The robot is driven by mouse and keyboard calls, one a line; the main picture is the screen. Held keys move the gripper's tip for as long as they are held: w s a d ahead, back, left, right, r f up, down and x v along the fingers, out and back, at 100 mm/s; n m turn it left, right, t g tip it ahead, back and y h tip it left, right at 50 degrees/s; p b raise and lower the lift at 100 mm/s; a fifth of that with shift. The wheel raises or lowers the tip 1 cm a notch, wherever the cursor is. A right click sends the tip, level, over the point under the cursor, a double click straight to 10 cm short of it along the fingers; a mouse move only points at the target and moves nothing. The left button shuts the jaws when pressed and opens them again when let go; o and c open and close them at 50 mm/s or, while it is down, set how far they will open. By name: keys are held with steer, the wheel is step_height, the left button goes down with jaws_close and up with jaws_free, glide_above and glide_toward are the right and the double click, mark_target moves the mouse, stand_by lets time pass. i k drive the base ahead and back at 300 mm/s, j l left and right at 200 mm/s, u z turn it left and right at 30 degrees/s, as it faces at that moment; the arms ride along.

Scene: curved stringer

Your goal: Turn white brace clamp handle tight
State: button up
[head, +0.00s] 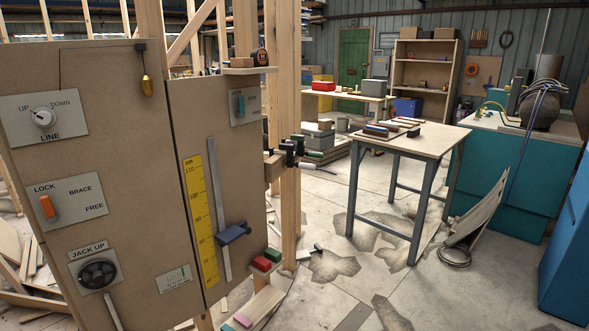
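On the upright brown panel (130,180) at the left is a plate marked LOCK, BRACE and FREE (68,202). Its handle (47,207) is orange, not white, and stands nearly upright, leaning slightly, with its top toward the word LOCK. A white knob (43,117) sits above it on a plate marked UP, DOWN and LINE. A teal handle (240,105) is on a small plate at the panel's upper right, with its lettering partly unreadable. No handle in view is clearly a white brace clamp handle. My gripper does not show.
A black JACK UP wheel (97,273) is low on the panel. A blue slider (233,233) juts out beside the yellow scale (196,220). A plumb bob (147,87) hangs at the top. A workbench (438,141) stands right of centre, with open floor before it.

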mark_target(304, 166)
steer(key=i, duration=0.6)
steer(key=i+l+u, duration=0.1)
steer(key=i, duration=0.5)
steer(key=i+l, duration=0.1)
steer(key=i, duration=0.45)
steer(key=i+u, duration=0.15)
steer(key=i, duration=0.45)
steer(key=i+l, duration=0.25)
steer(key=i, duration=0.35)
